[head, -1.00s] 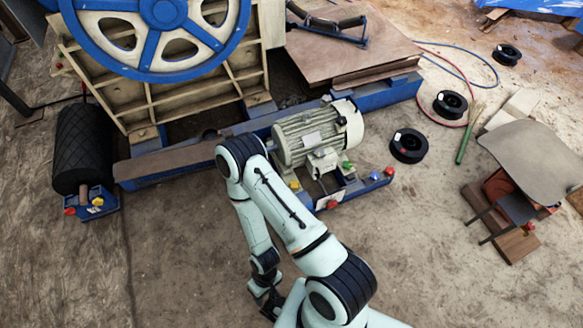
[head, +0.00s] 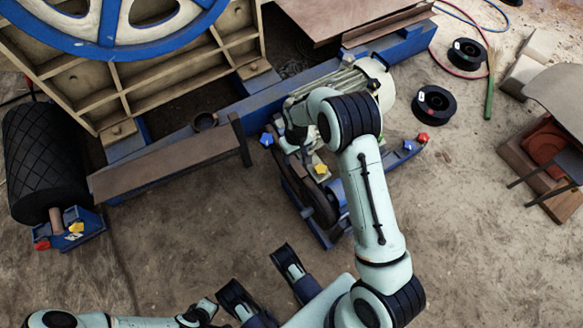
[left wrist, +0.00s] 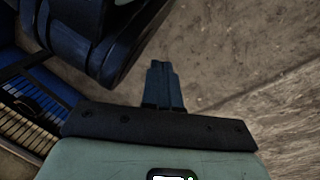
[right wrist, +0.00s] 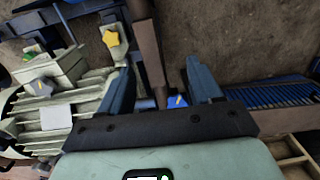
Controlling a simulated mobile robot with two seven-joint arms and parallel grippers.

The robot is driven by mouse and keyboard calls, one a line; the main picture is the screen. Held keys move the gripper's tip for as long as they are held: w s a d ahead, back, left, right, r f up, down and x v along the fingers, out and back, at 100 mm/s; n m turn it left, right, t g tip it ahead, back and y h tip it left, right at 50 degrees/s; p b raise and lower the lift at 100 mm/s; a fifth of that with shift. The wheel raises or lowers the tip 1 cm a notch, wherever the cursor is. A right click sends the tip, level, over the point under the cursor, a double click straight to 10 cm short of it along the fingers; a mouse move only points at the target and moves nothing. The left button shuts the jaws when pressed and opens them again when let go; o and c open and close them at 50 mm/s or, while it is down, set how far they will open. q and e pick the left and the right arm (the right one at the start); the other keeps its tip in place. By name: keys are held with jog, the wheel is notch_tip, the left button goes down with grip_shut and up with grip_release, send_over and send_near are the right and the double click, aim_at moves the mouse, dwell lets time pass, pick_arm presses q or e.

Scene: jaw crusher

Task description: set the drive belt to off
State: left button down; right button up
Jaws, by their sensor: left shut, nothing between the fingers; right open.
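The pale motor (head: 376,85) sits on its blue base, partly covered by my right arm; it also shows in the right wrist view (right wrist: 45,110). A long dark brown band (head: 318,200), seemingly the drive belt, runs beside it and shows in the right wrist view (right wrist: 147,45). No on or off marking is readable. My right gripper (head: 284,140), partly hidden by its arm, is open and empty (right wrist: 162,85); its fingers appear on either side of the band, contact unclear. My left gripper (left wrist: 162,85) is shut and empty over bare floor, low in the head view (head: 202,312).
A yellow knob (head: 320,169) and a blue knob (head: 266,140) flank the band. A red knob (head: 422,138) is at the base's far end. The blue flywheel (head: 105,30), brown plank (head: 170,165) and black roller (head: 42,160) stand left. Open floor lies in front.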

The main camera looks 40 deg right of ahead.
aim_at(295, 163)
jog(key=w+f+b, duration=0.1)
jog(key=f, duration=0.2)
jog(key=d+f+b, duration=0.1)
jog(key=f+b, duration=0.1)
jog(key=f, duration=0.2)
jog(key=w+d+f+b, duration=0.1)
jog(key=f+b, duration=0.1)
jog(key=f, duration=0.1)
jog(key=shift+w+d+f, duration=0.15)
jog(key=shift+w+f, duration=0.1)
jog(key=shift+w, duration=0.1)
pick_arm(q)
jog(key=s+a+f+g, duration=0.1)
jog(key=s+f+g, duration=0.1)
jog(key=s+f, duration=0.4)
jog(key=shift+a+f, duration=0.25)
jog(key=shift+f, duration=0.35)
pick_arm(e)
jog(key=shift+f, duration=0.65)
grip_shut()
